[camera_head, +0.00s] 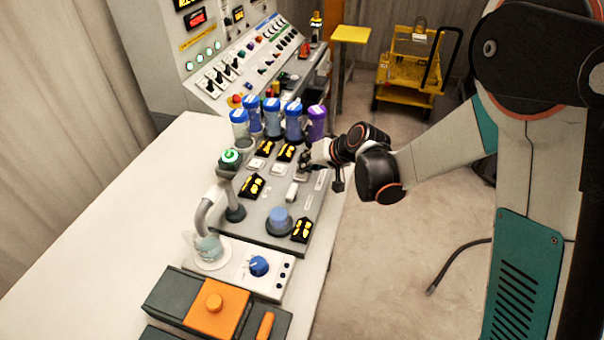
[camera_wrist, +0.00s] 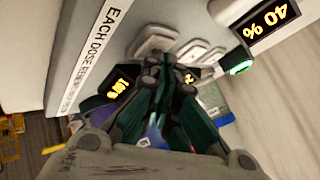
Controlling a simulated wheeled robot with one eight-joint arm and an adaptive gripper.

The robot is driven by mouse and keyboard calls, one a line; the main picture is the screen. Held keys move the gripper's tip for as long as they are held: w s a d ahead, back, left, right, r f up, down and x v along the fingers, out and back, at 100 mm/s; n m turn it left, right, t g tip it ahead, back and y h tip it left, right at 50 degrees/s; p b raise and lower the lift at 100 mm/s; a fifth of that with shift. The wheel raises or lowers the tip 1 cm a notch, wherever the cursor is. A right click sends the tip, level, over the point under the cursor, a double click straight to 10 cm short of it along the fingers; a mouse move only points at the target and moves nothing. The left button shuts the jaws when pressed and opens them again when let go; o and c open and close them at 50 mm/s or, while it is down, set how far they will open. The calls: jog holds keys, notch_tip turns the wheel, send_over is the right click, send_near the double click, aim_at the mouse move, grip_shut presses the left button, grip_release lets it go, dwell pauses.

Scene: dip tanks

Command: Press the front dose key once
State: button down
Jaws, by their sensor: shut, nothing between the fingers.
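My gripper (camera_head: 306,168) is shut and empty, low over the grey control panel (camera_head: 262,217). In the wrist view my gripper's dark fingertips (camera_wrist: 160,62) overlap the lower edge of a pale raised key (camera_wrist: 153,40), beside the strip reading "EACH DOSE". I cannot tell whether they touch it. Two more pale keys, a middle one (camera_wrist: 192,52) and a far one (camera_wrist: 214,56), continue the row. In the head view two white keys, one left (camera_head: 256,163) and one nearer (camera_head: 275,167), show left of my gripper, which hides the spot below it. No key's name is readable.
Blue-capped jars (camera_head: 271,122) and a purple jar (camera_head: 316,122) stand close behind my gripper. The white table (camera_head: 130,215) is clear at left.

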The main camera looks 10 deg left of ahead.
jog(key=shift+f, duration=0.3)
jog(key=shift+r, duration=0.1)
dwell(0.4)
jog(key=shift+r+p, duration=0.35)
jog(key=shift+r, duration=0.5)
jog(key=shift+r, duration=0.1)
jog(key=shift+r+p, duration=1.6)
jog(key=shift+r, duration=0.85)
